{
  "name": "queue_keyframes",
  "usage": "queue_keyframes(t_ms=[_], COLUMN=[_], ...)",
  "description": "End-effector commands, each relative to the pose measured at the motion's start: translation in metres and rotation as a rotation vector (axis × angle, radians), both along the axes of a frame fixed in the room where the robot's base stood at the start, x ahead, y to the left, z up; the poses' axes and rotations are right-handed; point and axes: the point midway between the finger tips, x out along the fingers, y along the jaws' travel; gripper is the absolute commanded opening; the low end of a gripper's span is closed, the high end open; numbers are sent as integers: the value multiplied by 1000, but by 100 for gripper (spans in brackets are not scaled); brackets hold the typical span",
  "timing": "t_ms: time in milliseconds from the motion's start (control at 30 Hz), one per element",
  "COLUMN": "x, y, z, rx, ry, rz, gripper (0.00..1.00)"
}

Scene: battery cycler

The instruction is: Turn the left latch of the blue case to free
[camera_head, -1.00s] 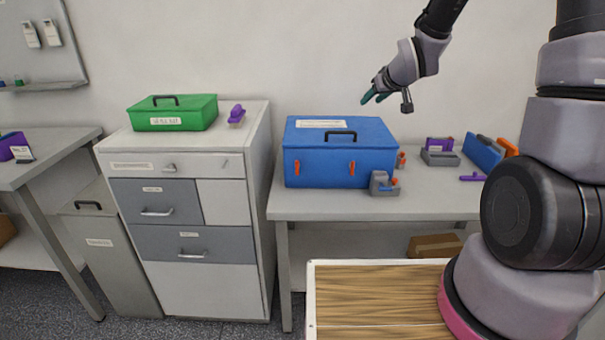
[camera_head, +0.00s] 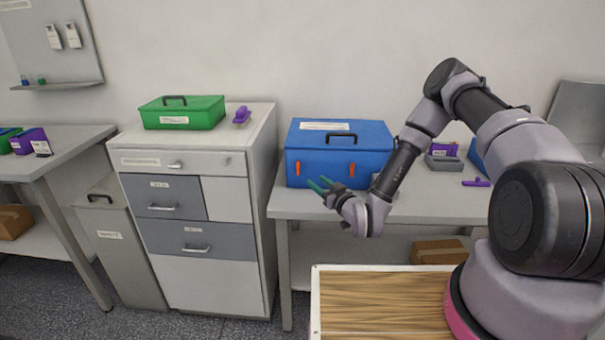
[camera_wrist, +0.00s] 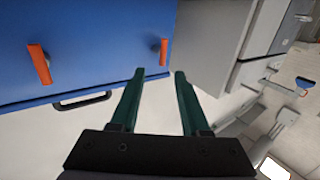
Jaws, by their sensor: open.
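The blue case (camera_head: 338,153) sits shut on the table, its front toward me. Its orange left latch (camera_head: 297,168) and orange right latch (camera_head: 351,168) both stand about upright on the front face. My gripper (camera_head: 319,182) is open and empty, its green fingers low in front of the case, just right of the left latch. The wrist view shows the scene upside down, with the left latch (camera_wrist: 163,51) just beyond my fingertips (camera_wrist: 159,73) and apart from them. The right latch (camera_wrist: 39,64) is farther left there. The case's black handle (camera_head: 342,135) lies on the lid side.
A cabinet (camera_head: 195,210) with a green case (camera_head: 182,112) and a purple item (camera_head: 242,115) stands left of the table. My forearm covers part of the table right of the blue case. A grey holder (camera_head: 443,163) stands farther right. The front left table strip is clear.

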Motion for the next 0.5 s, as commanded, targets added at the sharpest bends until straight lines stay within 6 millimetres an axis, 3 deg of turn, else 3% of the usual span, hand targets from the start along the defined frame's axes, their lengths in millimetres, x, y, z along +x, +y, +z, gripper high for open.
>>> queue_keyframes(t_ms=[100, 233, 500], x=[-7, -1, 40], y=[3, 9, 35], z=[-5, -5, -3], rx=[15, 18, 19], ry=[-19, -28, -30], rz=[-7, -6, -5], gripper=[46, 46, 46])
